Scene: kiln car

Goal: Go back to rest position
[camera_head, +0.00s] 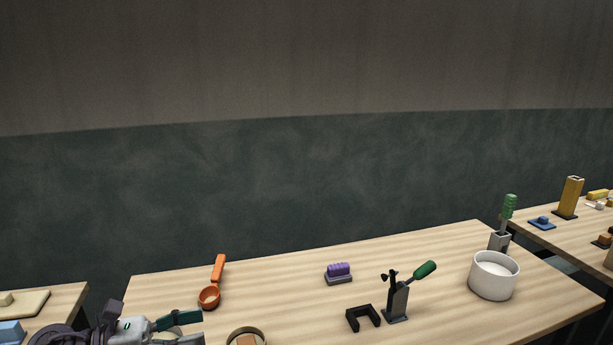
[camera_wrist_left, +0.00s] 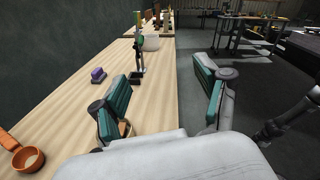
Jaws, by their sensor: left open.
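My left gripper (camera_head: 180,329) is at the lower left of the head view, over the near left part of the wooden table (camera_head: 290,290). Its two green-padded fingers are spread, with nothing between them. In the left wrist view the gripper (camera_wrist_left: 168,100) is also open and empty, with one finger over the table's edge and the other over the floor. My right gripper is not in the head view. A grey arm part at the right of the wrist view cannot be made out clearly.
An orange scoop (camera_head: 210,296), purple brush (camera_head: 338,272), black bracket (camera_head: 363,318), dark stand with a green-handled tool (camera_head: 397,300), white bowl (camera_head: 494,276) and round container (camera_head: 246,335) stand on the table. Other tables flank it. A dark wall is behind.

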